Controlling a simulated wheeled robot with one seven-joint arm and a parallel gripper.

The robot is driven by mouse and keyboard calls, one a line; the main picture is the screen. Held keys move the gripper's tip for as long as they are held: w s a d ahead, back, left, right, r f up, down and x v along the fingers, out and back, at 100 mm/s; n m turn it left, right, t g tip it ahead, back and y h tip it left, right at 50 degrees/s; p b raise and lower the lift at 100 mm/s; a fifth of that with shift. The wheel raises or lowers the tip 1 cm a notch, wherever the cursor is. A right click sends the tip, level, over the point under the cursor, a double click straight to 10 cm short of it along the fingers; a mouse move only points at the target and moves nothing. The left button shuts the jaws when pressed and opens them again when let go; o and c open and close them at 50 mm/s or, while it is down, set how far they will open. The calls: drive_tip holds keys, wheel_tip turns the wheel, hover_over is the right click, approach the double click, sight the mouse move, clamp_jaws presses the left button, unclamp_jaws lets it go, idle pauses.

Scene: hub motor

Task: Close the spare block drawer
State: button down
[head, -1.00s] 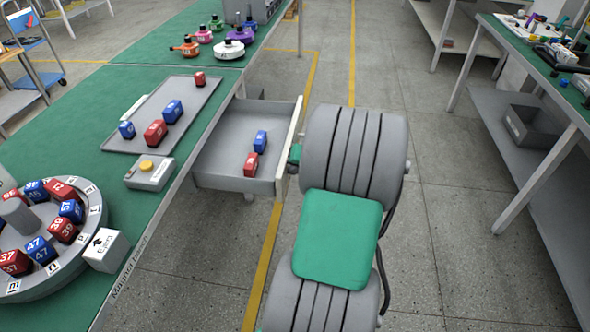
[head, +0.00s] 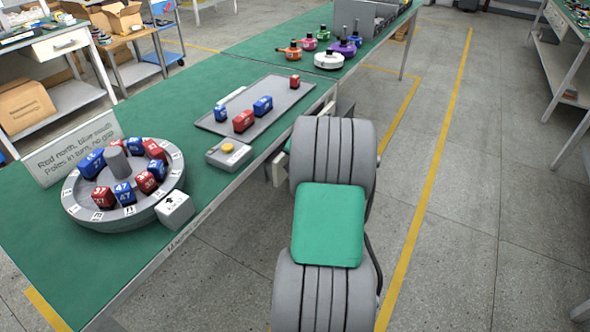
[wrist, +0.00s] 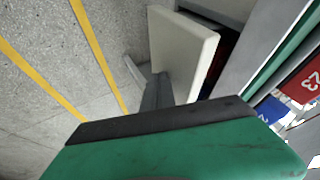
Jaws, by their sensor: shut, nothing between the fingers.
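The spare block drawer (head: 279,168) is under the bench edge, mostly hidden behind my arm in the head view. In the wrist view its pale front panel (wrist: 185,52) stands a little out from the bench, with a narrow dark gap behind it. Something dark red and blue shows dimly inside that gap. My gripper (wrist: 157,92) is shut and empty, its tip at the outer face of the panel. I cannot tell whether it touches. In the head view the fingers are hidden behind my arm.
The green bench (head: 200,95) carries a tray (head: 284,103) with several blocks, a yellow-button box (head: 228,153), a round rotor (head: 120,205) with red and blue blocks, and a sign (head: 75,148). Open floor lies to the right.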

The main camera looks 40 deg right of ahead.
sight(284, 156)
drive_tip(key=w, duration=0.2)
drive_tip(key=w+a, duration=0.1)
drive_tip(key=shift+w, duration=0.4)
drive_tip(key=shift+w+r, duration=0.1)
drive_tip(key=shift+w, duration=0.05)
drive_tip(key=shift+w+a, duration=0.1)
drive_tip(key=shift+a, duration=0.05)
